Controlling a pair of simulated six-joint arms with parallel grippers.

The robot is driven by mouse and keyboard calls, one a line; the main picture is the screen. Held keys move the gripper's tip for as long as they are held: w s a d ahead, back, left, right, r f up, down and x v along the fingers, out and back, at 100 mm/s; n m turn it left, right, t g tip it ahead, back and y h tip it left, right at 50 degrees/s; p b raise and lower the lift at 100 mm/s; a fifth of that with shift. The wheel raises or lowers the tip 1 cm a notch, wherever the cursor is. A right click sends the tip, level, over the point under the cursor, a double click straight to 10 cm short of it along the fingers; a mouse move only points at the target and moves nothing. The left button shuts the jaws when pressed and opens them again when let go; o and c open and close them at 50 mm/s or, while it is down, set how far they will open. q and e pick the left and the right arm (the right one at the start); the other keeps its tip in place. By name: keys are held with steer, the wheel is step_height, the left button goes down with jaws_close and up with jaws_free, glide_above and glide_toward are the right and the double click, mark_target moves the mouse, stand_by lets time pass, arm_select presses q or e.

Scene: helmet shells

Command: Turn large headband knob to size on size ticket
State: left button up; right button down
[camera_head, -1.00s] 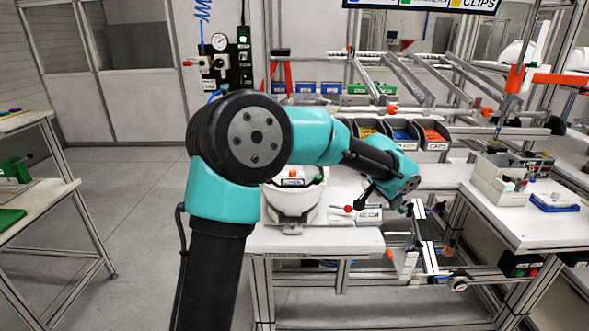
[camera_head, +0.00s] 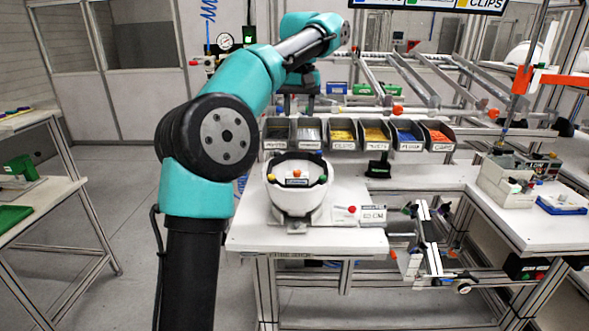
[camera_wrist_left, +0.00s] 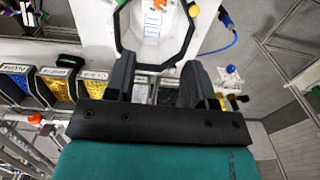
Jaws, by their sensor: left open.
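The white helmet shell (camera_head: 297,203) sits open side up on the white bench, with a dark headband around its inside. An orange knob (camera_head: 297,174) is at the headband's middle above a small label, with green and yellow parts at its sides. The orange knob also shows at the top of the left wrist view (camera_wrist_left: 160,4). A white ticket (camera_head: 374,214), apparently reading "63 CM", stands right of the shell. My left gripper (camera_head: 298,112) is above the bins behind the shell; its fingers (camera_wrist_left: 157,85) are apart and empty. My right gripper is out of view.
A row of labelled parts bins (camera_head: 375,135) stands behind the shell. A red ball (camera_head: 351,209) sits beside the ticket. A dark stand (camera_head: 378,167) is to the right. The white bench (camera_head: 250,232) is clear left of the shell.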

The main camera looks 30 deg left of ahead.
mark_target(297, 171)
arm_select(q)
steer(key=shift+f, duration=0.1)
stand_by(0.3)
step_height(297, 171, down, 17)
steer(key=shift+s+a+f, duration=0.1)
steer(key=shift+a+f, duration=0.05)
stand_by(0.7)
jaws_close()
stand_by(0.4)
